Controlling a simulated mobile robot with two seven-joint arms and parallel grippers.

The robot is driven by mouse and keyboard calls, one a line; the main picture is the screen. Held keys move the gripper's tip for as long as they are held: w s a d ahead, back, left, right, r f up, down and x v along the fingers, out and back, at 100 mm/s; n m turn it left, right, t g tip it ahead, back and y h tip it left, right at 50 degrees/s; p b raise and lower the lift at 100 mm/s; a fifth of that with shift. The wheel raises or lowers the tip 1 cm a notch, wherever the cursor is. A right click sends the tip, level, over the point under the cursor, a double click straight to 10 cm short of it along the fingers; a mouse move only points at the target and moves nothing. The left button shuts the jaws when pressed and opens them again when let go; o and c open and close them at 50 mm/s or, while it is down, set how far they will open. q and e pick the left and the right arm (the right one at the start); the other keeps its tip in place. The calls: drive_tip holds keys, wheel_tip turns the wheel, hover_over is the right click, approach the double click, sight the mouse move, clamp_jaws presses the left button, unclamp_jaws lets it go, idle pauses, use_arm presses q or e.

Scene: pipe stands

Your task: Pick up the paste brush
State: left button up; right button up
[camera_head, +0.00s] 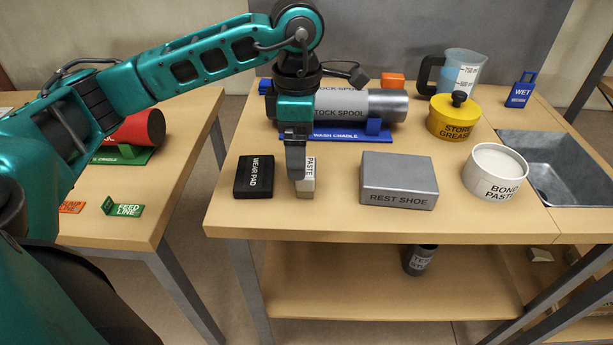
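The paste brush (308,176) is a small beige block with a white label reading "PASTE". It stands on the wooden table between the black wear pad and the grey rest shoe. My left gripper (295,173) points straight down over it, with a finger in front of its left part. The finger hides some of the brush and its label. I see the fingers nearly edge-on, so I cannot tell whether they are closed on it. The brush appears to rest on the tabletop. My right gripper is not in view.
Behind are a stock spool (390,106) on a blue cradle (378,134) and a yellow grease pot (453,117). A bond paste tub (495,172) and metal sink (570,165) are at right. The front table edge is clear.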

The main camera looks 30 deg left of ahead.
use_arm(q)
drive_tip(key=f, duration=0.6)
drive_tip(key=shift+s+d+f, duration=0.1)
drive_tip(key=shift+d+f, duration=0.2)
drive_tip(key=c, duration=1.1)
wheel_tip(320, 180, up, 20)
drive_tip(key=p, duration=0.3)
